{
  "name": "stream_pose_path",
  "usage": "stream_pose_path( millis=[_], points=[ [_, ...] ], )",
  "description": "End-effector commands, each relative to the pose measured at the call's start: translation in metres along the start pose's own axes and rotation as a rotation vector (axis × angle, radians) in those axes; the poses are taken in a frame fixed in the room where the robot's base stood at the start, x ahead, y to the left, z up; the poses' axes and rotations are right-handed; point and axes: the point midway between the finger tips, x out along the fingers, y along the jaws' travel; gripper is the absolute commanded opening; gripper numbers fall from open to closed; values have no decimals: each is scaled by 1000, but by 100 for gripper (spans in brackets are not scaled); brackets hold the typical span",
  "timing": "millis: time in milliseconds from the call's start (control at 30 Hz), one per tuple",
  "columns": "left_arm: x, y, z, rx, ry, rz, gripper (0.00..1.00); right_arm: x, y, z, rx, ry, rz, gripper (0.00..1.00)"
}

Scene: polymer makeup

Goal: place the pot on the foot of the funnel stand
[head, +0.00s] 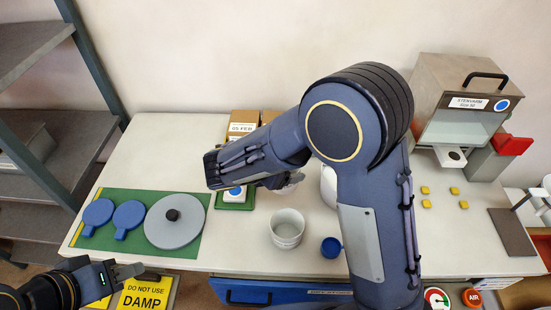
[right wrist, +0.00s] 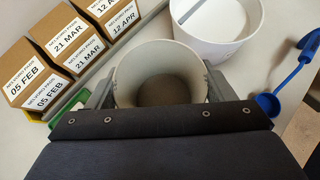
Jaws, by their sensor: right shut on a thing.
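The pot (right wrist: 158,85) is a white, open, round vessel with brown powder inside. My right gripper (right wrist: 160,95) is shut on it, one finger on each side of its wall, in the right wrist view. In the head view the right gripper (head: 285,182) is mostly hidden by my own arm, and only a bit of white shows at its tip. A dark brown plate with a post, apparently the foot of the funnel stand (head: 512,232), lies at the table's right end, away from the pot. My left gripper (head: 130,270) is empty at the front left; its finger gap is unclear.
A white tub (head: 288,228) and blue scoop (head: 331,247) stand mid-table; another white vessel (head: 328,185) is partly behind my arm. Labelled boxes (head: 243,125) are at the back. A green mat (head: 190,250) lies left. A steel dispenser (head: 460,100) and yellow blocks (head: 455,191) are right.

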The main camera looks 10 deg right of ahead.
Motion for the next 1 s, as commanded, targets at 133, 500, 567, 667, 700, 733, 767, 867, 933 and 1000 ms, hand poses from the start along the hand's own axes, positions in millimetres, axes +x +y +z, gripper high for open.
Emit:
stream_pose_path(
  millis=[133,500,567,667,700,733,767,867,933,1000],
  points=[
    [1,0,0,0,0,0,36,-5,0,8,-2,1,4,47],
    [0,0,0,0,0,0,36,43,14,63,-296,3,391,47],
    [0,0,0,0,0,0,36,46,13,67,-351,2,462,47],
    [0,0,0,0,0,0,36,47,10,68,-418,2,549,47],
    [0,0,0,0,0,0,36,47,9,68,-435,2,572,47],
    [0,0,0,0,0,0,36,47,9,68,-445,1,585,47],
    [0,0,0,0,0,0,36,48,8,68,-453,2,594,47],
    [0,0,0,0,0,0,36,48,7,67,-465,2,610,47],
    [0,0,0,0,0,0,36,49,6,66,-471,2,615,47],
    [0,0,0,0,0,0,36,52,4,62,-486,4,623,47]
  ],
)
